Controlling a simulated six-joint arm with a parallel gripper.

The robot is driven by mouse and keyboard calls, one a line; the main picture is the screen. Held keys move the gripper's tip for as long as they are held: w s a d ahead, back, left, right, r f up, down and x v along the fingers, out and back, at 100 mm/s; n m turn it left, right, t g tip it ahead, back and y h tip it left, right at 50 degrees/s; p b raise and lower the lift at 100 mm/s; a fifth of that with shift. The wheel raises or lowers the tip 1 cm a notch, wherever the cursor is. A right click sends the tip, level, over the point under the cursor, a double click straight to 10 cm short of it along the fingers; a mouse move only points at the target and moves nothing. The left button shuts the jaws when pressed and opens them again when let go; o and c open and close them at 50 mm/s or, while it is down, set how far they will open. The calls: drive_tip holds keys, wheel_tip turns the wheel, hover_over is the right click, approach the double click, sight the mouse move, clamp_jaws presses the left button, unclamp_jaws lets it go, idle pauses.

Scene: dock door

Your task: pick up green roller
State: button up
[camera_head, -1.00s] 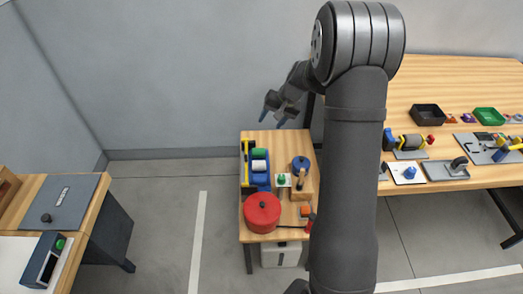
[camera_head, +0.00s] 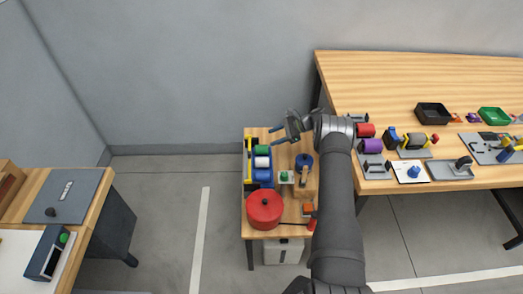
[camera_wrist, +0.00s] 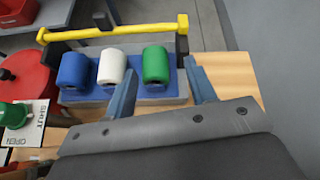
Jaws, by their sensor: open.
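The green roller (camera_head: 262,150) lies at the far end of a row of rollers on a small wooden table, with a white roller (camera_head: 261,162) and a blue roller (camera_head: 262,175) beside it. In the wrist view the green roller (camera_wrist: 155,65) sits in a blue and grey holder (camera_wrist: 178,88), right of the white roller (camera_wrist: 113,66) and the blue roller (camera_wrist: 73,71). My gripper (camera_head: 276,135) is open and empty, above the table's far end. In the wrist view its fingers (camera_wrist: 161,72) appear on either side of the green roller, apart from it.
A yellow bar (camera_wrist: 115,31) runs along the holder's side. A red pot (camera_head: 264,210) and a blue round object (camera_head: 303,162) stand close by on the small table. A larger wooden bench (camera_head: 430,75) with several items is at the right.

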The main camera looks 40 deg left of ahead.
sight(263, 148)
drive_tip(key=f, duration=0.1)
drive_tip(key=f+m, duration=0.1)
drive_tip(key=f, duration=0.1)
drive_tip(key=d+f+m+g, duration=0.1)
drive_tip(key=shift+f+y, duration=0.15)
drive_tip(key=shift+y, duration=0.25)
drive_tip(key=x, duration=0.7)
drive_tip(key=shift+s+a+f, duration=0.1)
drive_tip(key=shift+s, duration=0.2)
drive_tip(key=shift+c, duration=0.4)
drive_tip(key=c, duration=0.7)
drive_tip(key=shift+c, duration=0.4)
